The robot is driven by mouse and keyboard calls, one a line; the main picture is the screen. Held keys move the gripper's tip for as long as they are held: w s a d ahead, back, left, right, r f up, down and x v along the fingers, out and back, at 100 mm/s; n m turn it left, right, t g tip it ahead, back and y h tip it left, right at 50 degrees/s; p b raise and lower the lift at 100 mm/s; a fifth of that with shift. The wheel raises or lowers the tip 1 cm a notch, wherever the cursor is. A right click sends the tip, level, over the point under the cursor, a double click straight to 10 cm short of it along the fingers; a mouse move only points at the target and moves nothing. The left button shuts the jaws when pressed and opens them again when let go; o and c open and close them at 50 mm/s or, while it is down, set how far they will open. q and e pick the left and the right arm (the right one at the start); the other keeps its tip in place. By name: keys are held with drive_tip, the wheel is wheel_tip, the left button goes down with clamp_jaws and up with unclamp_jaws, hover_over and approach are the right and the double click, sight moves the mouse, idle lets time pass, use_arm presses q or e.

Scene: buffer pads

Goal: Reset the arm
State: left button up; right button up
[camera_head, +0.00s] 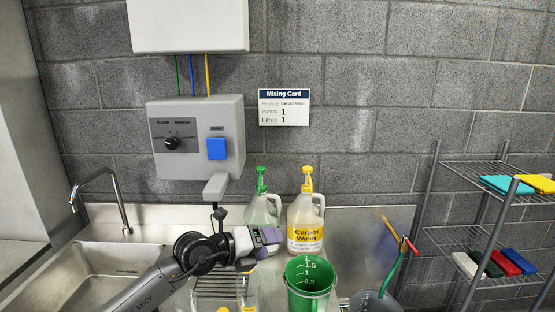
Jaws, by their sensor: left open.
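My left arm comes in from the lower left, and its left gripper (266,243) is open over the metal drainer, in front of the bottles. Nothing shows between its fingers. The gripper covers part of the foot of the green-topped bottle (260,212). The Carpet Wash bottle (305,225) with a yellow pump stands upright just to the right, apart from the gripper as far as I can tell. A green measuring bucket (308,289) stands in front of it. My right gripper is not in view.
A wall dispenser (196,137) with a dial, blue button and spout is above the gripper. A sink (90,275) with a tap is at left. A grey bucket (374,301) holds handled tools. A wire rack (490,235) at right holds coloured pads. A Mixing Card (284,107) hangs on the wall.

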use_arm(q)
wheel_tip(320, 180, up, 10)
drive_tip(key=s+d+t+h, duration=0.2)
drive_tip(key=t+h, duration=0.1)
drive_tip(key=h, duration=0.2)
drive_tip(key=s+a+r+n+t+y, duration=0.3)
drive_tip(key=a+r+n+t+y, duration=0.25)
drive_tip(key=r+n+t, duration=0.35)
drive_tip(key=s+a+r+n+t+y, duration=0.35)
drive_tip(key=r+n+t+y, duration=0.3)
drive_tip(key=n, duration=0.35)
drive_tip(key=s+a+f+n+g+y+b, duration=0.1)
drive_tip(key=s+a+f+n+g+y, duration=0.2)
drive_tip(key=f, duration=0.8)
drive_tip(key=s+a+f+n+g+b, duration=0.15)
drive_tip(key=s+f+n+g, duration=0.3)
drive_tip(key=f, duration=0.65)
drive_tip(key=s+a+f+n+g+y, duration=0.25)
drive_tip(key=a+f+n+g, duration=0.2)
drive_tip(key=f, duration=0.65)
drive_tip(key=s+a+f+n+g+b, duration=0.15)
drive_tip(key=s+f+g, duration=0.35)
drive_tip(key=s+f, duration=1.05)
drive_tip(key=s+a+f+n+g+b, duration=0.15)
drive_tip(key=s+f+g, duration=0.45)
drive_tip(key=s+f, duration=1)
wheel_tip(320, 180, up, 35)
drive_tip(key=w+p, duration=0.2)
drive_tip(key=p, duration=3.6)
drive_tip(key=shift+m, duration=0.3)
